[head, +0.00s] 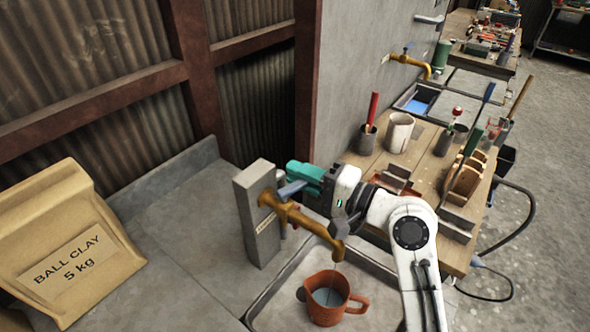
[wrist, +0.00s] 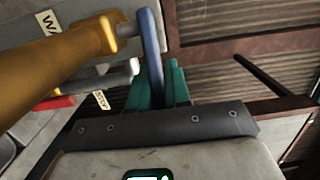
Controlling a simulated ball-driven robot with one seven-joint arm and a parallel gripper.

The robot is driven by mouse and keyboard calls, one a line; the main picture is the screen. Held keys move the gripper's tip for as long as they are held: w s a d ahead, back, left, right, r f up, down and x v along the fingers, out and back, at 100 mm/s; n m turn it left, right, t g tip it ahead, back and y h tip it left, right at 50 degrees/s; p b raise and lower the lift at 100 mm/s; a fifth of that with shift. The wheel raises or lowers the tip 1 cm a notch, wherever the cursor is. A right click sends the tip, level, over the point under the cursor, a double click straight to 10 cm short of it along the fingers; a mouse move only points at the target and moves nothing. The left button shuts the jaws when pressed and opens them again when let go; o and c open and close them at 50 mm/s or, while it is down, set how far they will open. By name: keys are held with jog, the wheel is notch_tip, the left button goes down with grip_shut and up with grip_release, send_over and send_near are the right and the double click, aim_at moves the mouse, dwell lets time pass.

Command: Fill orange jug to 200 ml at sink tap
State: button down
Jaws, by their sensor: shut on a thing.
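The orange jug (head: 349,304) stands upright in the sink basin (head: 262,300), under the spout of the brass tap (head: 310,222). Grey-blue water (head: 327,297) shows inside it; I cannot read its level. A faint thin stream seems to run from the spout into the jug. My gripper (head: 300,181), with teal fingers, is shut on the tap's blue lever (head: 290,189). In the wrist view the blue lever (wrist: 152,45) runs down between the teal fingers (wrist: 160,82), beside the brass tap body (wrist: 60,55).
A grey post (head: 255,210) carries the tap. A ball clay bag (head: 70,245) stands on the left counter. A wooden bench (head: 425,165) with cups and tool racks is at the right. A second tap (head: 410,62) is farther back.

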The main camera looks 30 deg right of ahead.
jog(key=shift+s+m+h+p, duration=0.15)
jog(key=shift+m+h+p, duration=0.15)
jog(key=shift+h+p, duration=0.1)
jog(key=shift+d, duration=0.1)
jog(key=c, duration=1.2)
grip_release()
jog(key=shift+o, duration=0.2)
jog(key=b+v, duration=0.3)
jog(key=v, duration=0.7)
jog(key=shift+s+f, duration=0.2)
jog(key=shift+s, duration=0.2)
jog(key=shift+d, duration=0.1)
